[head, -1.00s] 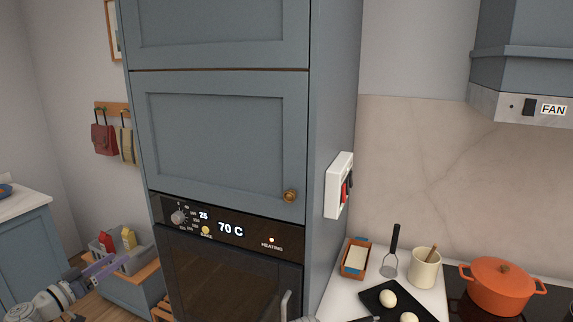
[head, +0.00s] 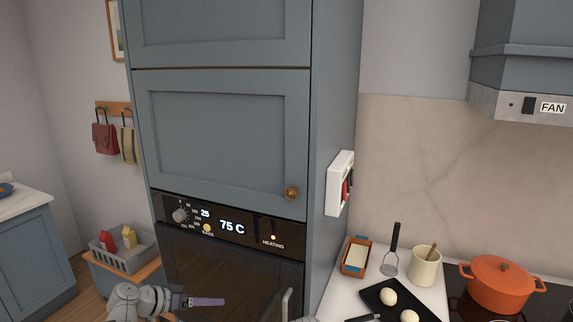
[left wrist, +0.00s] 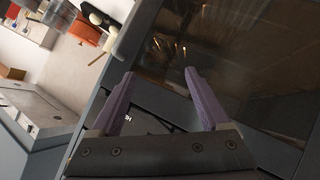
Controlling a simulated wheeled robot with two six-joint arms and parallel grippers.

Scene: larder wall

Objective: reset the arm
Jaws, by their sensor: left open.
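My left gripper (head: 205,301) is low in the head view, in front of the oven door. Its purple fingers point to the right. In the left wrist view the left gripper (left wrist: 155,78) shows two purple fingers spread apart with nothing between them. Beyond them is the dark oven door glass (left wrist: 215,45). The oven panel (head: 225,222) reads 75 C with a lit HEATING light. My right gripper does not show clearly in any view.
A grey basket (head: 125,257) with a red and a yellow carton stands at the left. A counter at the right holds a black tray (head: 372,300) with dough balls, a cream crock (head: 425,267) and an orange pot (head: 500,285). A white switch box (head: 339,183) is on the cabinet side.

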